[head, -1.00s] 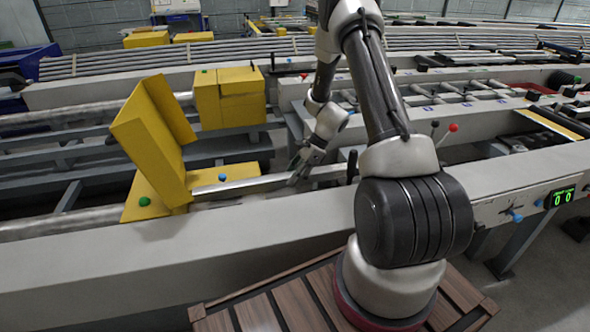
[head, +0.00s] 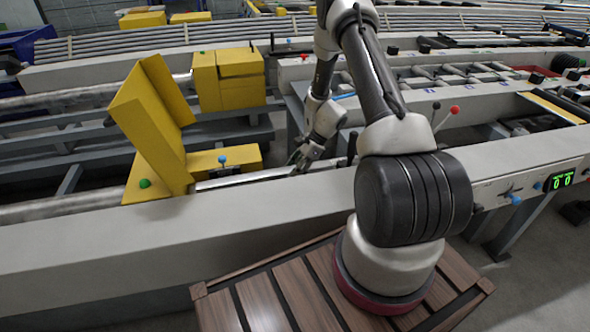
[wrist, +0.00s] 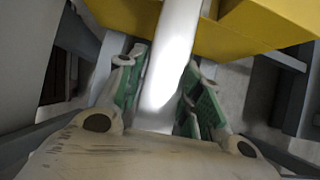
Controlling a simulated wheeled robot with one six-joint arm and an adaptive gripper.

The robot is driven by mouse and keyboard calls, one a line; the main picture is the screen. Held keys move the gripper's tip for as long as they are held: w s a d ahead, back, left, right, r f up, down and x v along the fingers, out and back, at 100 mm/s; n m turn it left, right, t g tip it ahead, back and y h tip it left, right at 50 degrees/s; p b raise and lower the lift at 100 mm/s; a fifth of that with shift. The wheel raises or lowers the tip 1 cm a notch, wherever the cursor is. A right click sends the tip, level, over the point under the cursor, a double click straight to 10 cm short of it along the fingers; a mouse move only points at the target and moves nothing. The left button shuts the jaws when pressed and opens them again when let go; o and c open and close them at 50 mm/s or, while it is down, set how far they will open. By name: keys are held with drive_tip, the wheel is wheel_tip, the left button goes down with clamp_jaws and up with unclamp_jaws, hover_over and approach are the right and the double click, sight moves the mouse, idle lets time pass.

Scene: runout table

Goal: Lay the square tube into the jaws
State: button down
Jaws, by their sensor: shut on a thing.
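My gripper (head: 303,160) is shut on the square tube (head: 255,178), a pale metal bar. In the wrist view the tube (wrist: 170,55) lies between green-padded fingers (wrist: 163,100) and runs away toward yellow metal. The tube's left end reaches the near yellow jaw assembly (head: 155,125), which has a tall tilted plate and a low base with green and blue knobs. The tube passes on the near side of the blue knob (head: 222,159). I cannot tell whether its end rests in the jaw or hovers. A pale bright glare hides its surface detail in the wrist view.
A grey beam (head: 120,245) runs along the front, between my base and the jaws. A second yellow block (head: 228,78) stands behind. Levers with black and red knobs (head: 455,109) and a panel with a green display (head: 562,181) are at the right.

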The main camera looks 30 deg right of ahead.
drive_tip(key=c, duration=0.9)
unclamp_jaws()
drive_tip(key=v, duration=1.2)
